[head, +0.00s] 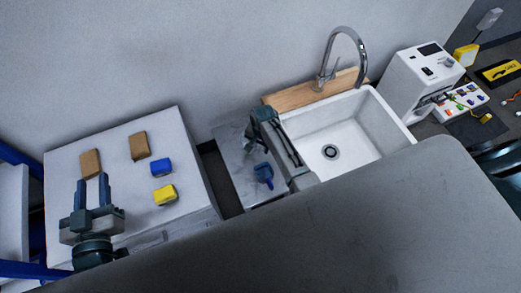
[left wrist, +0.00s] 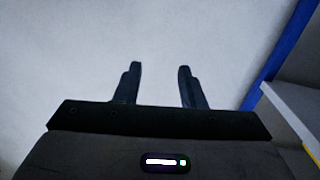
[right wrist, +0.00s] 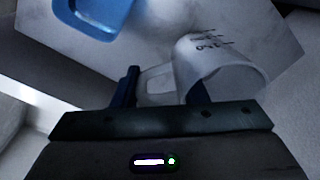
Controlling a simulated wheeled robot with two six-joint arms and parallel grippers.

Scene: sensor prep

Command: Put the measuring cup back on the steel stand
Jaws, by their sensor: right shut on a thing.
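The measuring cup (right wrist: 222,68) is clear and whitish with dark markings, tilted in the right wrist view. My right gripper (right wrist: 163,80) is shut on it around the handle side; the cup hides part of the right finger. In the head view my right gripper (head: 257,137) is over the narrow grey mottled top (head: 232,138), which seems to be the steel stand; the cup is too small to make out there. Whether the cup touches the top I cannot tell. My left gripper (head: 93,184) is open and empty above the white table's front left part.
A blue open container (head: 264,172) sits on the grey top, close to my right gripper. A white sink (head: 365,115) with a faucet (head: 345,37) is to the right. The white table (head: 110,145) holds brown, blue and yellow blocks. A dark gap separates table and grey top.

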